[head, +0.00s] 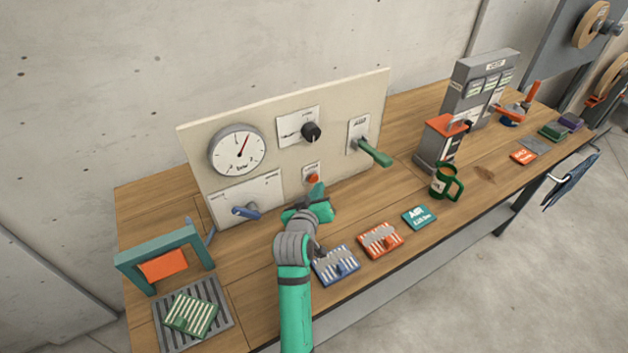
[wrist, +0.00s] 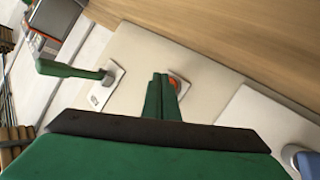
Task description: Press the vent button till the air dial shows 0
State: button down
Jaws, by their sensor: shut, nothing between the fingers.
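The round white air dial (head: 236,154) is at the upper left of the cream panel. Its red needle points up and slightly right; the scale numbers are too small to read. The orange-red vent button (head: 313,179) sits on a small white plate low on the panel. My green gripper (head: 319,190) is shut and empty, its tips just in front of and below the button. In the wrist view the closed fingers (wrist: 161,84) partly cover the button (wrist: 175,84). I cannot tell whether they touch it.
On the panel (head: 355,90) are a black knob (head: 311,131), a green lever (head: 373,152) sticking out to the right, and a blue handle (head: 246,211). Several card trays lie along the bench's front. A green mug (head: 441,182) and a teal frame (head: 165,257) stand either side.

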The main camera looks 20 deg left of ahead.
jog(key=shift+w, duration=0.15)
jog(key=shift+w, duration=0.15)
jog(key=shift+w+a, duration=0.15)
jog(key=shift+a, duration=0.05)
jog(key=shift+w+a, duration=0.25)
jog(key=shift+a, duration=0.1)
dwell(0.9)
jog(key=shift+s+d, duration=0.15)
dwell(2.3)
jog(key=shift+s+d, duration=0.45)
jog(key=shift+d, duration=0.05)
jog(key=shift+d, duration=0.1)
jog(key=shift+s+d, duration=1.55)
jog(key=shift+d, duration=0.3)
